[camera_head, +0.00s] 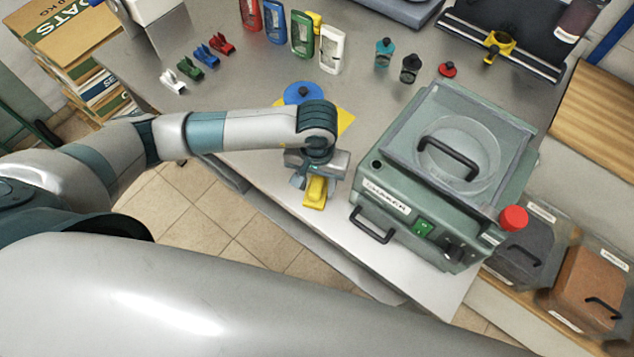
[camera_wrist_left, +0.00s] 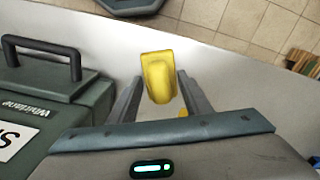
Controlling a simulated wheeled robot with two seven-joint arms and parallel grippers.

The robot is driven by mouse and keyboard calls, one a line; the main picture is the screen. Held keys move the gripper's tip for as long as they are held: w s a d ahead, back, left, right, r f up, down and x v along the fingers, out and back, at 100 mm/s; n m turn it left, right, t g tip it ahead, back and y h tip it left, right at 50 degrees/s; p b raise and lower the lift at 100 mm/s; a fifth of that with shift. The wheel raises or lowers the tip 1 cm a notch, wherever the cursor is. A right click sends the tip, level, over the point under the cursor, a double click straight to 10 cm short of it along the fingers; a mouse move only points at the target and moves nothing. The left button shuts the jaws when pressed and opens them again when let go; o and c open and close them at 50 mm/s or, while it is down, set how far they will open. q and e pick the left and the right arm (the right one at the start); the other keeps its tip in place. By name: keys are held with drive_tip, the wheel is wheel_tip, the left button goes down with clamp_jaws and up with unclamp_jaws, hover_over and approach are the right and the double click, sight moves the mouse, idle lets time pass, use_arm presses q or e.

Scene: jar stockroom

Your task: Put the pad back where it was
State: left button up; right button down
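A yellow piece with a raised rounded grip on a flat base, seemingly the pad (camera_head: 316,192), is near the front edge of the table, left of the green machine. It also shows in the left wrist view (camera_wrist_left: 158,80). My left gripper (camera_head: 313,181) points down at it. In the left wrist view the open fingers (camera_wrist_left: 160,88) stand on either side of its raised grip, with narrow gaps. I cannot tell whether the pad rests on the table. A flat yellow sheet (camera_head: 345,121) lies behind the gripper, partly hidden by my arm. My right gripper is out of view.
The green machine (camera_head: 440,170) stands close to the right, its front handle (camera_head: 371,224) sticking out. A blue disc with a knob (camera_head: 303,93) lies behind my wrist. Coloured clips (camera_head: 205,56), bottles (camera_head: 302,36) and stoppers (camera_head: 411,67) stand farther back. The front strip (camera_head: 345,238) is clear.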

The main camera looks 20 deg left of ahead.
sight(317, 184)
use_arm(q)
drive_tip(key=shift+o, duration=0.9)
drive_tip(key=shift+r, duration=0.2)
drive_tip(key=shift+w+r, duration=0.1)
wheel_tip(317, 184, up, 12)
drive_tip(key=b, duration=0.4)
drive_tip(key=shift+s+f, duration=0.2)
